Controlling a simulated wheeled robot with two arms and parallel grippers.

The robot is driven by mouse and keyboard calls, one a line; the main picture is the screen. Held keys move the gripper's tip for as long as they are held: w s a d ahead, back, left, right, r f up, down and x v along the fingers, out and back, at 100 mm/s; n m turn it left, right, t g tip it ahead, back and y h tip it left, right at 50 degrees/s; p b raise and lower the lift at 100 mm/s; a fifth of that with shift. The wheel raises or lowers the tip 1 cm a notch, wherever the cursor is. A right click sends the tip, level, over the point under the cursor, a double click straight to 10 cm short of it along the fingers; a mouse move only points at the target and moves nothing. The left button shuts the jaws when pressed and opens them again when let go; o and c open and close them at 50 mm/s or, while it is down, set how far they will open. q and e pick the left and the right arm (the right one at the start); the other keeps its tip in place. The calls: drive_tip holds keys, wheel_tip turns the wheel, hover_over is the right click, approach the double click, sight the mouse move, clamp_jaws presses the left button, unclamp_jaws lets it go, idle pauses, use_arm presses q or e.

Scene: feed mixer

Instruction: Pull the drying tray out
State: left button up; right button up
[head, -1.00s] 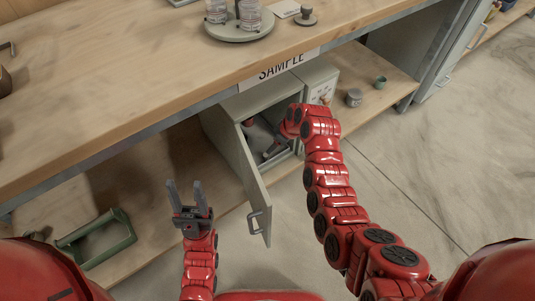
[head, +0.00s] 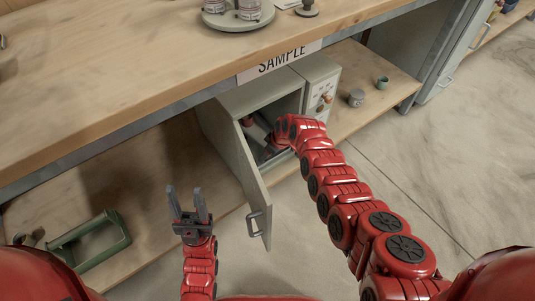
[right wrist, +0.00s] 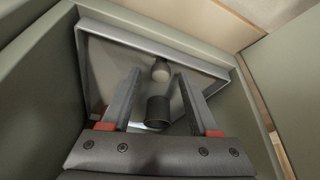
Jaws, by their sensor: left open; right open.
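The drying oven (head: 262,97) stands on the lower shelf with its door (head: 247,175) swung open. My right arm reaches into its opening, and the right gripper is mostly hidden there in the head view. In the right wrist view the right gripper (right wrist: 158,76) is open inside the chamber. The grey drying tray (right wrist: 120,39) shows there as a raised rim beyond and around the fingers. A dark cylinder (right wrist: 157,113) and a pale round-ended piece (right wrist: 160,71) appear between the fingers. Contact with the rim cannot be told. My left gripper (head: 188,205) is open and empty, left of the door.
The wooden worktop (head: 120,90) overhangs the oven, with a SAMPLE label (head: 280,60) on its edge. The oven's control panel (head: 323,92) is right of the opening. Small pots (head: 357,98) stand further right. A green open-framed carrier (head: 90,240) lies at lower left.

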drive_tip(key=shift+c, duration=0.2)
clamp_jaws()
idle(1.2)
